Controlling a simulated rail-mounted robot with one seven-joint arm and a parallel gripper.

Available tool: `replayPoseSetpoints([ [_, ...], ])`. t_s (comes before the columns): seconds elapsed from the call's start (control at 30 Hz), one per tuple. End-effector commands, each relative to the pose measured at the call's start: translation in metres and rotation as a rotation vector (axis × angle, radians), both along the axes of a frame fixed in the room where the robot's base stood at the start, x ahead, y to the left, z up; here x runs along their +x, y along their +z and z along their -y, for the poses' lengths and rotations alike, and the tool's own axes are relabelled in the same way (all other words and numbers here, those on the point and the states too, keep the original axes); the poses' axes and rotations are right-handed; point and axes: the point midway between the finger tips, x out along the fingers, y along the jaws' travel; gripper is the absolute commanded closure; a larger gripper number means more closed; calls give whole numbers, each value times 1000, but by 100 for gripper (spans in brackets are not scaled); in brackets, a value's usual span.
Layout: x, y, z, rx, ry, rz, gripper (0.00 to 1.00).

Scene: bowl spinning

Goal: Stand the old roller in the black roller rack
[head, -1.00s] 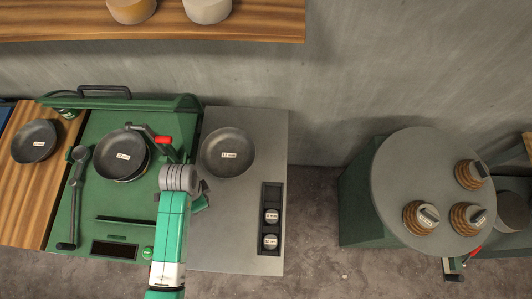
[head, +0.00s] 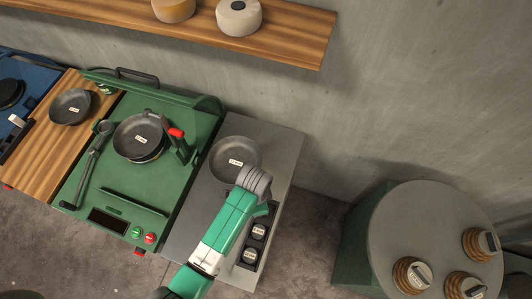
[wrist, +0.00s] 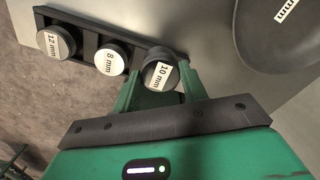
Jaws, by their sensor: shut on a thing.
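The roller labelled 10 mm (wrist: 160,74) is between the fingers of my gripper (wrist: 157,68), which is shut on it. It stands about upright, label up, at the right end of the black roller rack (wrist: 82,46). Its lower end is hidden, so I cannot tell whether it rests on the rack floor. The rack also holds an 8 mm roller (wrist: 111,60) in the middle and a 12 mm roller (wrist: 55,40) at the left end. In the head view my wrist covers the rack's far end, and the two other rollers (head: 258,231) show nearer.
A dark round bowl (head: 236,157) lies on the grey worktop (head: 185,232), close beyond my gripper. The green machine (head: 185,180) with another bowl (head: 139,137) is to the left. A round grey table (head: 430,225) with several wood-based rollers stands right, across a floor gap.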

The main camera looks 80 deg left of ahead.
Motion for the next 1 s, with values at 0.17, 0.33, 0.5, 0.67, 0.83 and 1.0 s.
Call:
replayPoseSetpoints([
  [0.17,17,-1,2,0,1,1,97],
  [0.33,30,-1,3,0,-3,2,97],
  [0.5,30,-31,4,-1,1,-1,97],
  [0.67,30,-38,3,1,0,2,97],
  [0.83,30,-38,3,1,0,1,97],
  [1.0,30,-41,4,0,0,0,48],
])
